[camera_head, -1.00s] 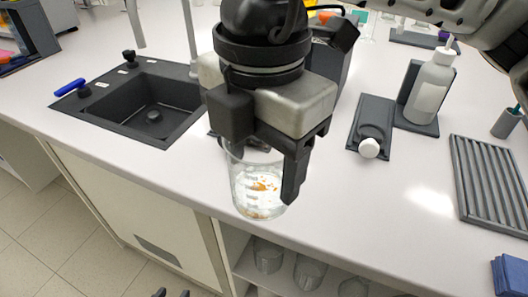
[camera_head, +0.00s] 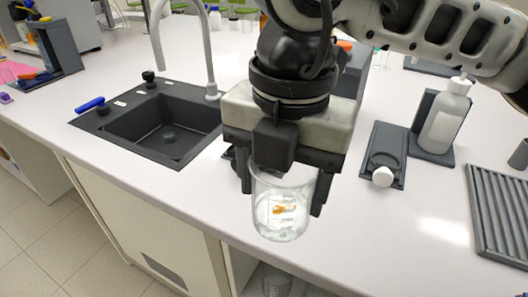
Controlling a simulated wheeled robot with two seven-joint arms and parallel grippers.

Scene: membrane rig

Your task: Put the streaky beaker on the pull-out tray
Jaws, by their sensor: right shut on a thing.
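My right gripper (camera_head: 283,192) is shut on a clear glass beaker (camera_head: 282,218) with orange-brown streaks and white graduation marks. The beaker hangs upright below the gripper, with its rim between the fingers, in front of the counter's front edge region. I cannot tell exactly how high it is above the counter. No pull-out tray can be made out with certainty. My left gripper is not in view.
A dark sink (camera_head: 165,125) with a grey tap is at left. A white bottle (camera_head: 444,120) in a dark holder, a dark stand (camera_head: 382,150) with a white knob and a ribbed rack (camera_head: 500,215) are at right. Glassware (camera_head: 275,281) sits in the open cabinet below.

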